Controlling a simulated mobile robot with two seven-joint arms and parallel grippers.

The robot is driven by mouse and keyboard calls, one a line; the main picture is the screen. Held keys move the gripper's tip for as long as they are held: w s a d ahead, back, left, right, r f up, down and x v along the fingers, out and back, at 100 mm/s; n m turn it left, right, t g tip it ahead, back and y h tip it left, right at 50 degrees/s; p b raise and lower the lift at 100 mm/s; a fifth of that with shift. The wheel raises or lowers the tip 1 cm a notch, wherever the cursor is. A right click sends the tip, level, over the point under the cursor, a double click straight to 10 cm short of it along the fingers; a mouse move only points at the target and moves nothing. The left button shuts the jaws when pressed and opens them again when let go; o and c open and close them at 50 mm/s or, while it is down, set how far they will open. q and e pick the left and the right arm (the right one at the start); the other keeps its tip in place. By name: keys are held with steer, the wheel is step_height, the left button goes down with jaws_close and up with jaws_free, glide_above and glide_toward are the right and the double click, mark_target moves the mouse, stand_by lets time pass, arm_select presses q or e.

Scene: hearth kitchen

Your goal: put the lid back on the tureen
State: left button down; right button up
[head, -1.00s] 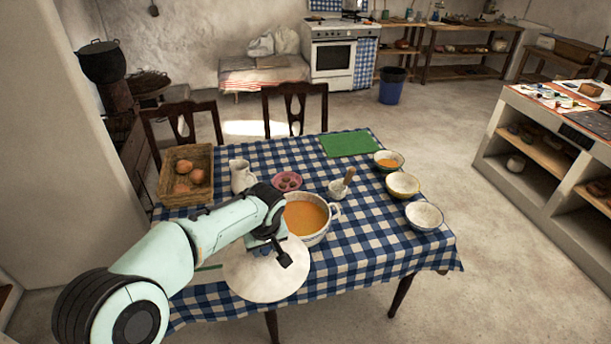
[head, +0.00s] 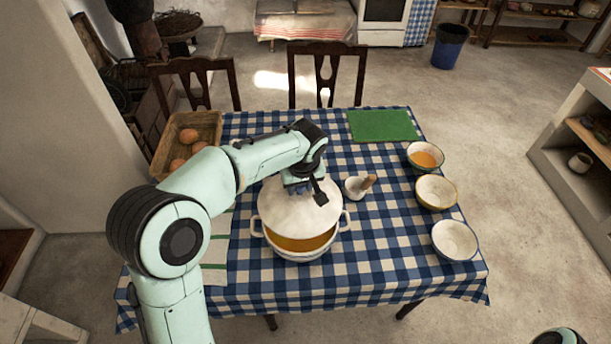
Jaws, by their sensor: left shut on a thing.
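The tureen (head: 298,254) is a white two-handled pot with a blue rim band, standing on the checked tablecloth with orange soup in it. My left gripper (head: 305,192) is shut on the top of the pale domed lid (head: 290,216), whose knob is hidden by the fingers. The lid is over the tureen but set toward its back, so a crescent of soup shows at the front. I cannot tell whether the lid touches the rim. My right gripper is out of view.
A mortar with a pestle (head: 356,187) stands close to the tureen's right. Bowls (head: 436,192) line the table's right side. A striped cloth (head: 217,248) lies left. The front right tablecloth is clear.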

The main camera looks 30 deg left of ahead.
mark_target(301, 198)
arm_select(q)
steer(key=shift+s+f+b, duration=0.3)
steer(key=shift+f+b, duration=0.05)
steer(key=shift+f, duration=0.45)
steer(key=shift+s+d+b+x, duration=0.15)
steer(key=shift+b+x, duration=0.25)
steer(key=shift+x, duration=0.35)
steer(key=shift+s+d+b+x, duration=0.1)
steer(key=shift+b+x, duration=0.35)
steer(key=shift+x, duration=0.25)
steer(key=shift+d+b+x, duration=0.15)
steer(key=shift+b+x, duration=0.25)
steer(key=shift+x, duration=0.35)
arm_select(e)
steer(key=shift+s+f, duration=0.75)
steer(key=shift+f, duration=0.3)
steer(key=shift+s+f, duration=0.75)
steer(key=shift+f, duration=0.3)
arm_select(q)
steer(key=shift+f, duration=0.1)
steer(key=shift+s+d, duration=0.15)
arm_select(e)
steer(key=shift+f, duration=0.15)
arm_select(q)
steer(key=shift+f+b, duration=0.5)
steer(key=shift+b, duration=0.1)
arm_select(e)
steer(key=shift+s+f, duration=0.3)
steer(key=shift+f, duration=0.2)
